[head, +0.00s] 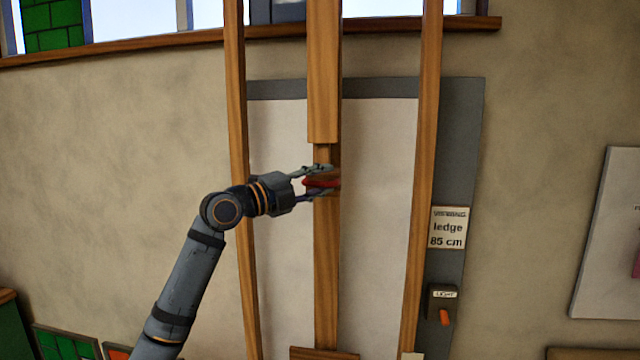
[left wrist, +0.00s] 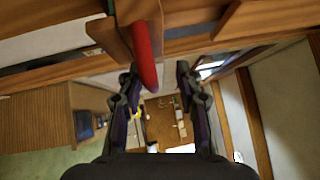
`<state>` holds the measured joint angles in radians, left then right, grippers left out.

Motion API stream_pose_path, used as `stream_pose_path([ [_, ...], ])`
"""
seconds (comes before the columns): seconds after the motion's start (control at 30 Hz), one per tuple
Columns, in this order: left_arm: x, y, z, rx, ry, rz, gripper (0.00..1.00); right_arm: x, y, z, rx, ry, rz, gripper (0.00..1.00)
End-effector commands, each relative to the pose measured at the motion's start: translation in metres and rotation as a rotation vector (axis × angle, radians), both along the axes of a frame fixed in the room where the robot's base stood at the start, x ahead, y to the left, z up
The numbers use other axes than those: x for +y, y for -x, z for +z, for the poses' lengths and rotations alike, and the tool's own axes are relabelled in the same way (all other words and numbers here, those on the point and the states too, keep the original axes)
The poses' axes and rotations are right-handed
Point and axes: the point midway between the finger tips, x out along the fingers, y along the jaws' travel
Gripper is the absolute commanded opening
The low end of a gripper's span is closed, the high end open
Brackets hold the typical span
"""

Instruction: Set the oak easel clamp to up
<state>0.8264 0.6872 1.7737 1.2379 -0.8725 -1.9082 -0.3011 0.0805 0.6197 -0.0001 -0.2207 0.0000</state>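The oak easel has a central mast (head: 325,80) with a narrower lower part. The clamp's red lever (head: 321,183) sits on the mast just under the wider upper piece and sticks out roughly level. My left gripper (head: 318,182) is at the lever, one finger above it and one below. In the left wrist view the red lever (left wrist: 145,55) reaches between the open fingers (left wrist: 158,76), close to the left finger and apart from the right one. Part of the clamp is hidden by the fingers. My right gripper is not in view.
Easel side posts (head: 237,150) and (head: 425,150) stand on both sides of the mast. A grey panel with a pale sheet (head: 380,200) is behind. A "ledge 85 cm" sign (head: 448,228) and a light switch (head: 442,304) are at right. A wooden sill (head: 120,45) runs above.

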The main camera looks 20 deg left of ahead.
Motion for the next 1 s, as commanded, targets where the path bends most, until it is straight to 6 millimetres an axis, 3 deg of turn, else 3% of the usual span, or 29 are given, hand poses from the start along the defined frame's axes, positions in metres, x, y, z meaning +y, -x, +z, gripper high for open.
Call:
stream_pose_path([
  [0.33,0.005,0.005,-0.005,0.006,-0.004,0.003,0.36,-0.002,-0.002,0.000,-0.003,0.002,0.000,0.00],
  [0.7,0.029,0.048,-0.012,0.007,-0.012,0.001,0.36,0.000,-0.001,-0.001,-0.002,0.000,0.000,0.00],
  [1.0,0.035,0.062,-0.012,0.004,-0.006,-0.002,0.36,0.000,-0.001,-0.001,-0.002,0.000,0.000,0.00],
])
